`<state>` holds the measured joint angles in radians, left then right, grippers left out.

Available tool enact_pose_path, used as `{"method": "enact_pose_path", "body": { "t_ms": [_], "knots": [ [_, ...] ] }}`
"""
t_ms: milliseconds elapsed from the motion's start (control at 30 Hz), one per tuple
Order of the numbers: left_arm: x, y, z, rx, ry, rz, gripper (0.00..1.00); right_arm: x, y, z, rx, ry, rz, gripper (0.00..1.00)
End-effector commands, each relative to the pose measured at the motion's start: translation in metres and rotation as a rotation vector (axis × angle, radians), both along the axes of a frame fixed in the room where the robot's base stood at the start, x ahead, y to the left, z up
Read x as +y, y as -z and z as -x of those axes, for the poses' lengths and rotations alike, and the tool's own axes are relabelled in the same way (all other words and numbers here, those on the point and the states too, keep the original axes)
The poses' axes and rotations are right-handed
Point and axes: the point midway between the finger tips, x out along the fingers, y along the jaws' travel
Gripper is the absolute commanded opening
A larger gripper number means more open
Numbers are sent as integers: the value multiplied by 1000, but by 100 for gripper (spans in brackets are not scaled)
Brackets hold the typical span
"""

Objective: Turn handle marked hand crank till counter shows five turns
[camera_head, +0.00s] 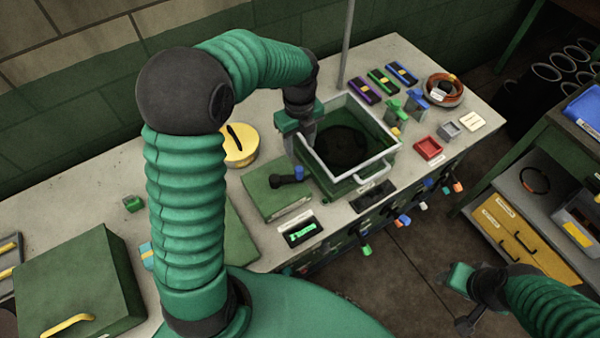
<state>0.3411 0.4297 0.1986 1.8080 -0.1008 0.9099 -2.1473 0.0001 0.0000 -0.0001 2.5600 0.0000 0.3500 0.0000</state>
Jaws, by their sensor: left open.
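A green box (263,201) on the bench carries a dark crank arm (284,181) with a blue knob (299,173) at its end. Its label is too small to read. My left gripper (301,152) points down just above and behind the blue knob, beside the bin's left wall. It is open and appears apart from the knob. My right gripper (457,280) is low at the right, off the bench, and its jaws are unclear.
A grey-rimmed green bin (391,151) stands right of the crank box. A yellow round tin (239,146) is behind it. Coloured blocks, small trays and a cable coil (443,91) lie farther right. A large green case (82,283) is at the left.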

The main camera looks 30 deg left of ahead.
Motion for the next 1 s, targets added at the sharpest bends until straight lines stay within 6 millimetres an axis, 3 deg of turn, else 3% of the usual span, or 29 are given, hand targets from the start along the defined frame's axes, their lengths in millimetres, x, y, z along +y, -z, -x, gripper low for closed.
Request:
{"method": "enact_pose_path", "body": {
  "t_ms": [300, 500, 633, 867, 1000],
  "knots": [
    [0, 84, 2, 8, 4, -1, 47, 0, -11, 0, 0, 0, 0, 52],
    [0, 123, 1, 4, 4, 0, 47, 0, -15, 0, 0, 0, 0, 52],
    [0, 134, 0, 1, 4, 0, 47, 0, -16, 0, 0, 0, 0, 52],
    [0, 136, 0, 0, 4, -1, 47, 0, -16, 0, 0, 0, 0, 52],
    [0, 136, 0, 0, 4, -1, 32, 0, -16, 0, 0, 0, 0, 52]
  ]
}}
